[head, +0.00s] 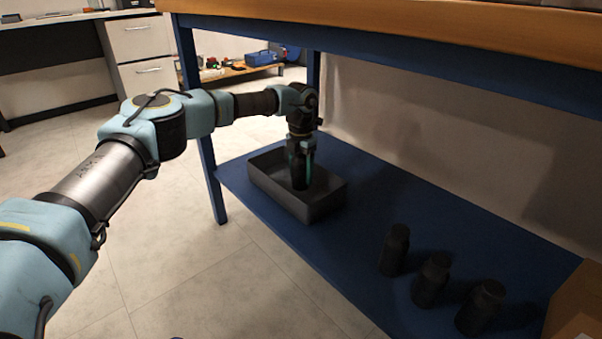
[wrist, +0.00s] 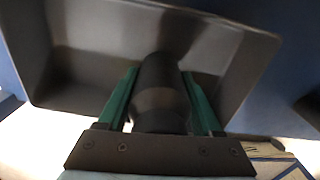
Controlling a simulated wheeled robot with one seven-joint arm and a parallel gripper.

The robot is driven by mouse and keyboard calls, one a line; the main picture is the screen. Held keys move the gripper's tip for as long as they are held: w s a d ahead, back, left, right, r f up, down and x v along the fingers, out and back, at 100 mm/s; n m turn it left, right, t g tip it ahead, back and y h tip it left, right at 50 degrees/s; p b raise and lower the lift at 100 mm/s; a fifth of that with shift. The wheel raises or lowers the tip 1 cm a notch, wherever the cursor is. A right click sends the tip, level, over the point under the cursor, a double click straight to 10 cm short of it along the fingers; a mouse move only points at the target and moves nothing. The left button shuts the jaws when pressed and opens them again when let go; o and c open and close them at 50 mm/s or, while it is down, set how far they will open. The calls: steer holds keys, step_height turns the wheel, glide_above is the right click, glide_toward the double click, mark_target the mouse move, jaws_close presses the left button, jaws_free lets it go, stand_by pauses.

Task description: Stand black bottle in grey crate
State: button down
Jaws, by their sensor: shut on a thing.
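The grey crate (head: 325,206) sits on the blue lower shelf of the workbench, in the middle of the head view. My gripper (head: 301,168) points down over the crate, shut on a black bottle (head: 299,179). The bottle is upright, with its lower part inside the crate's opening; I cannot tell whether it touches the crate floor. In the wrist view the bottle (wrist: 160,95) is between the green fingers (wrist: 160,98), with the crate (wrist: 225,55) around and beyond it. No other bottle shows in the visible part of the crate.
Three more black bottles (head: 394,250) (head: 431,279) (head: 481,307) stand on the blue shelf (head: 370,205) at the lower right. A cardboard box (head: 577,305) is at the right edge. The bench top (head: 420,40) overhangs the shelf, and a blue leg (head: 208,165) stands left of the crate.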

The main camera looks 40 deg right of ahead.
steer(key=shift+f+b, duration=0.35)
steer(key=shift+b, duration=0.05)
steer(key=shift+c, duration=0.2)
jaws_free()
steer(key=shift+r, duration=0.15)
steer(key=shift+r+p, duration=0.45)
steer(key=shift+p, duration=0.35)
step_height(320, 180, up, 8)
steer(key=p, duration=0.3)
steer(key=shift+f, duration=0.15)
